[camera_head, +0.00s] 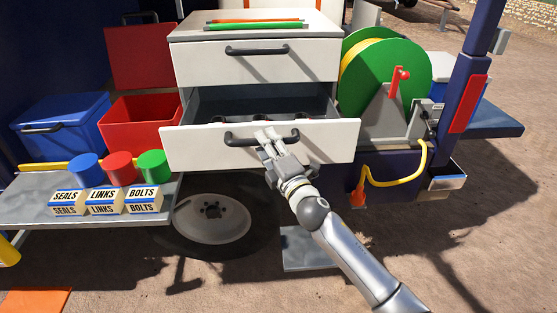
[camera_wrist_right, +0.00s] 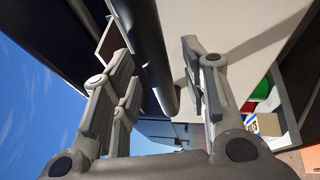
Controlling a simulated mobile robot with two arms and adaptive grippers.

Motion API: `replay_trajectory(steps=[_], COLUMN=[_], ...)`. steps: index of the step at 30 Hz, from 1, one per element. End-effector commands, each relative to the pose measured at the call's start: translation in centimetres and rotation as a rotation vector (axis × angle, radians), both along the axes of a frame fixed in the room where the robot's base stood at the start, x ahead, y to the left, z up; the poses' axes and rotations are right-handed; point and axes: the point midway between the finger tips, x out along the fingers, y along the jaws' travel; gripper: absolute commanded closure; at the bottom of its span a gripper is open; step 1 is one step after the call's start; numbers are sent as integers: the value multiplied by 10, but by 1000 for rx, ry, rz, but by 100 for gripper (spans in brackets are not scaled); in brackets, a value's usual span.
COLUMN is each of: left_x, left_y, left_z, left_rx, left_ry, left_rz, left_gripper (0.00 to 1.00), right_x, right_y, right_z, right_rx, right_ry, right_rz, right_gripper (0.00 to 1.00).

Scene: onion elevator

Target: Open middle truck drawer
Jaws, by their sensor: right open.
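The white truck drawer (camera_head: 190,146) below the top drawer stands pulled out, its dark inside showing with a few dark round items. Its dark bar handle (camera_head: 240,140) runs across the front. My right gripper (camera_head: 268,136) is at the right part of this handle, fingers pointing at the drawer front. In the right wrist view, the dark handle bar (camera_wrist_right: 150,50) passes between the spread fingers (camera_wrist_right: 160,72). The gripper is open; whether a finger touches the bar cannot be told. My left gripper is not in view.
The closed top drawer (camera_head: 205,66) has green and orange rods (camera_head: 255,25) on it. A green reel (camera_head: 405,60) stands at right. At left are red (camera_head: 140,120) and blue bins (camera_head: 60,125), plus a shelf (camera_head: 30,205) with cups and labelled boxes. A wheel (camera_head: 212,218) sits below.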

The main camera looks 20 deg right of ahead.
Motion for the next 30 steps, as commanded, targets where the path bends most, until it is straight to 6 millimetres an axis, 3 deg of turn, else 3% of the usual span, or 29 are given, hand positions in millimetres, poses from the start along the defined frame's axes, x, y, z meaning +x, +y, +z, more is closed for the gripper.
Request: replay_trajectory(steps=[9,15,21,30], left_x=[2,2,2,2], left_y=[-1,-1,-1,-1], left_z=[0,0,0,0], left_rx=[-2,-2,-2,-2], left_ry=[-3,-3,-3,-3], left_rz=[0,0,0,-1], left_gripper=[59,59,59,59], right_x=[-61,-90,-103,-104], right_y=[-7,-11,-12,-13], right_z=[-13,-17,-18,-19], right_rx=[0,1,0,0], right_ry=[3,2,0,0], right_rz=[1,0,0,0], right_gripper=[59,59,59,59])
